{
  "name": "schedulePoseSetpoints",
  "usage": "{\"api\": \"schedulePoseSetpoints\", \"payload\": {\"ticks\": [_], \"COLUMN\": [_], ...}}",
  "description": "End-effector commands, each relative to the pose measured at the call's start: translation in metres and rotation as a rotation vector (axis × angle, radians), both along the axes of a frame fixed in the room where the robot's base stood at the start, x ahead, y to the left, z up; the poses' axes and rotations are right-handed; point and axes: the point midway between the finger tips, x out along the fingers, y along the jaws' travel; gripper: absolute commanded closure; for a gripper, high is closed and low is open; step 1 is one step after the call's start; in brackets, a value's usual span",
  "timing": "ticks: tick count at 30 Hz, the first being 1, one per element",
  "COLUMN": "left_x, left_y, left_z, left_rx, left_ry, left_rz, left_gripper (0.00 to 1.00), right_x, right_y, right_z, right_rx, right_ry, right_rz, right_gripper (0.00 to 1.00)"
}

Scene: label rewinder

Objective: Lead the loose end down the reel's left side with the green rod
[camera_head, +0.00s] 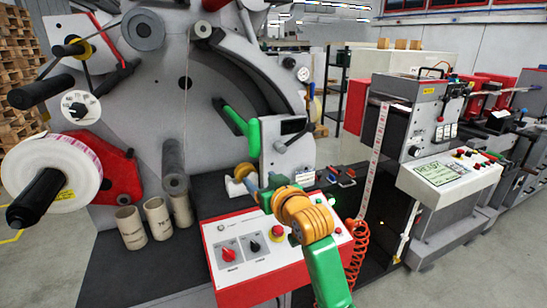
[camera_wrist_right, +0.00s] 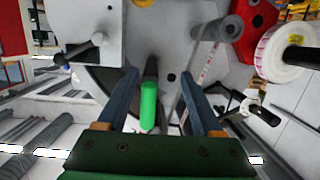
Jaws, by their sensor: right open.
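The white label reel (camera_head: 62,172) with a pink-edged face sits on a black spindle at the left of the head view. It also shows at the upper right of the wrist view (camera_wrist_right: 278,45). The green rod (camera_head: 240,124) juts from the grey machine plate and shows end-on in the wrist view (camera_wrist_right: 148,106). My right gripper (camera_head: 264,184) is open, below the green rod in the head view. In the wrist view its fingers (camera_wrist_right: 160,97) stand apart on either side of the rod's image, with no clear contact. I cannot make out the loose end with certainty.
Several brown cores (camera_head: 131,228) stand on the dark bench. A red-edged control panel (camera_head: 250,262) lies under my right arm. A printed strip (camera_head: 378,140) hangs by the grey machine (camera_head: 398,110) at right. An orange coiled cable (camera_head: 356,250) hangs beside the panel.

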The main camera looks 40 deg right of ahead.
Motion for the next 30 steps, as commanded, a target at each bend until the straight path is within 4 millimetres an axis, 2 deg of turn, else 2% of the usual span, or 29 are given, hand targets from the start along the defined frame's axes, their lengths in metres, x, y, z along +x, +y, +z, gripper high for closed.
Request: {"api": "schedulePoseSetpoints", "payload": {"ticks": [1, 3, 7, 11, 25, 30], "left_x": [0.000, 0.000, 0.000, 0.000, 0.001, 0.001], "left_y": [0.000, 0.000, 0.000, 0.001, 0.001, 0.001], "left_z": [0.001, 0.001, 0.001, -0.001, -0.005, 0.008], "left_rx": [0.000, 0.000, 0.001, 0.001, 0.002, 0.002], "left_ry": [0.000, 0.000, 0.000, 0.000, -0.002, -0.002], "left_rz": [0.000, 0.000, 0.000, 0.001, 0.000, 0.000], "left_gripper": [0.06, 0.06, 0.06, 0.06, 0.06, 0.06], "right_x": [-0.010, -0.024, -0.040, -0.036, 0.027, 0.050], "right_y": [-0.002, -0.003, -0.004, -0.005, -0.020, -0.025], "right_z": [0.031, 0.061, 0.089, 0.091, 0.091, 0.093], "right_rx": [-0.010, -0.018, -0.028, -0.028, -0.028, -0.028], "right_ry": [-0.063, -0.127, -0.191, -0.197, -0.194, -0.192], "right_rz": [-0.008, -0.017, -0.027, -0.029, -0.026, -0.027], "right_gripper": [0.32, 0.32, 0.32, 0.32, 0.32, 0.32]}}
